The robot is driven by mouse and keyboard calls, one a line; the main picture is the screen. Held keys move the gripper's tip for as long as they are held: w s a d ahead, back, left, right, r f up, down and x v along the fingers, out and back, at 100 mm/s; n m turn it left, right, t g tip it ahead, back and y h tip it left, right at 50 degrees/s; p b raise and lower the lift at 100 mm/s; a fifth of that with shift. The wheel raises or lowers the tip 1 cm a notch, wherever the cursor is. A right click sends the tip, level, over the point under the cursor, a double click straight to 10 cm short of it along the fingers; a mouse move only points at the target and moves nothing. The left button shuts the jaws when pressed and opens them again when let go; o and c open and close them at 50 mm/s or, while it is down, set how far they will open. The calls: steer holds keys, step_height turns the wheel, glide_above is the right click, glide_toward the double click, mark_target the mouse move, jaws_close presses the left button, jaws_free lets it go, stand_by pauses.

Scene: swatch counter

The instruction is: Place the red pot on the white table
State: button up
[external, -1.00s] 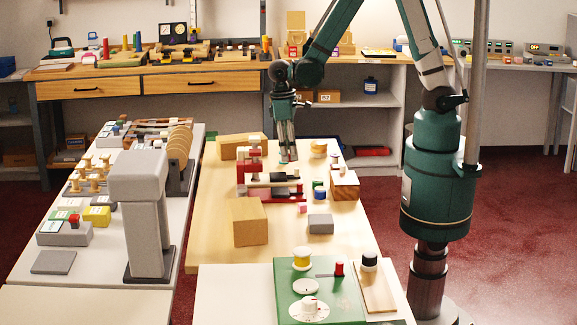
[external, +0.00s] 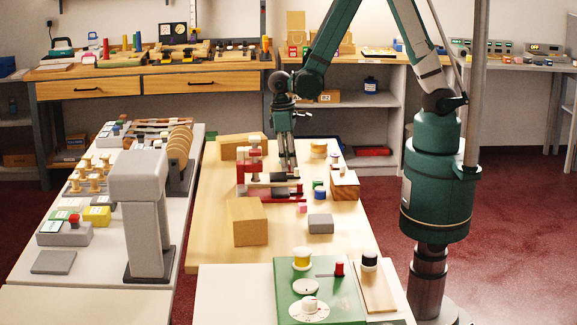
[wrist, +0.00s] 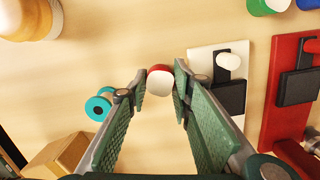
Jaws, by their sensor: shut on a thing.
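A small round piece, red with a white cap (wrist: 160,84), sits between the fingertips of my gripper (wrist: 160,88) in the wrist view. I take it to be the red pot. My gripper is shut on it. In the external view my gripper (external: 288,166) points down low over the wooden table (external: 215,225), near its middle, and the piece is too small to make out there. A white table (external: 235,298) is at the front of the external view, bearing a green board. Another pale table (external: 95,268) runs along the left.
A red base with a black block (wrist: 300,75) and a white base with a black block (wrist: 222,58) lie right of my gripper. A teal spool (wrist: 98,108) and a wooden block (wrist: 68,158) are to its left. The green board (external: 345,298) carries knobs and a spool.

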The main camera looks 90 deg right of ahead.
steer(key=shift+f, duration=0.2)
steer(key=o, duration=0.9)
steer(key=shift+r, duration=0.1)
steer(key=shift+o, duration=0.2)
steer(key=shift+r, duration=0.2)
step_height(320, 180, up, 12)
steer(key=w+p, duration=0.1)
steer(key=p, duration=0.1)
steer(key=shift+w+d, duration=0.15)
steer(key=shift+w, duration=0.1)
steer(key=shift+f, duration=0.1)
